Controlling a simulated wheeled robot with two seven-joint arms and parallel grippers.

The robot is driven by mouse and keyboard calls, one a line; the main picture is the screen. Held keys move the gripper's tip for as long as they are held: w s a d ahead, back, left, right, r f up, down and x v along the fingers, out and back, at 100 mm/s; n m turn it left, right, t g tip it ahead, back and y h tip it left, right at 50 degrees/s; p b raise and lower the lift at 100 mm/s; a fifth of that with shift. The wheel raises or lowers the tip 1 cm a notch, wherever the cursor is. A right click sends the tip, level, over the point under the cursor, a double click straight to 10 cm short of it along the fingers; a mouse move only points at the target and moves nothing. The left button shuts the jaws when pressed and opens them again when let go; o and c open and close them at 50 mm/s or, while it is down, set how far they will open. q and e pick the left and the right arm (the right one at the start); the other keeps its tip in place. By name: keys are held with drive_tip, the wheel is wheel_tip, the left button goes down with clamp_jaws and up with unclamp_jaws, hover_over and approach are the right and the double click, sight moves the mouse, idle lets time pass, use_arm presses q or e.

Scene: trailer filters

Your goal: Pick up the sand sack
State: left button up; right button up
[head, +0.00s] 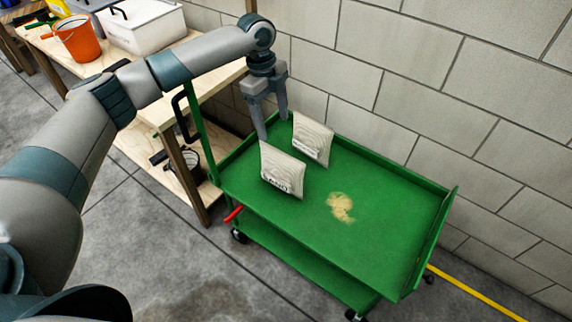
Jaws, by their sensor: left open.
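Two pale sacks stand on the green cart's top tray. The front sack (282,171) leans a little and has dark print low on its face; the print looks like it could read "SAND", but it is blurred. The back sack (313,139) stands just behind it to the right, with smaller print that I cannot read. My left gripper (273,124) points down over the tray's back left end, open and empty. Its fingertips are just behind and above the front sack and left of the back sack. I cannot tell whether they touch either. My right gripper is not in view.
The green cart (390,232) has raised rims and stands against a block wall (400,60). A tan spilled patch (340,207) lies on its tray. A wooden workbench (205,80) at left holds an orange bucket (77,40) and a white bin (140,25). The tray's right half is clear.

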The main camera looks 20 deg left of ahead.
sight(278, 150)
use_arm(q)
drive_tip(key=shift+w+a+r, duration=0.15)
drive_tip(key=shift+r, duration=0.25)
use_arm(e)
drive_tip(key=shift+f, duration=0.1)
use_arm(q)
drive_tip(key=f, duration=0.3)
drive_tip(key=d+f+p, duration=0.1)
drive_tip(key=f, duration=0.7)
drive_tip(key=shift+s+d+f, duration=0.1)
drive_tip(key=shift+s+d, duration=0.15)
drive_tip(key=shift+d, duration=0.1)
drive_tip(key=shift+f, duration=0.45)
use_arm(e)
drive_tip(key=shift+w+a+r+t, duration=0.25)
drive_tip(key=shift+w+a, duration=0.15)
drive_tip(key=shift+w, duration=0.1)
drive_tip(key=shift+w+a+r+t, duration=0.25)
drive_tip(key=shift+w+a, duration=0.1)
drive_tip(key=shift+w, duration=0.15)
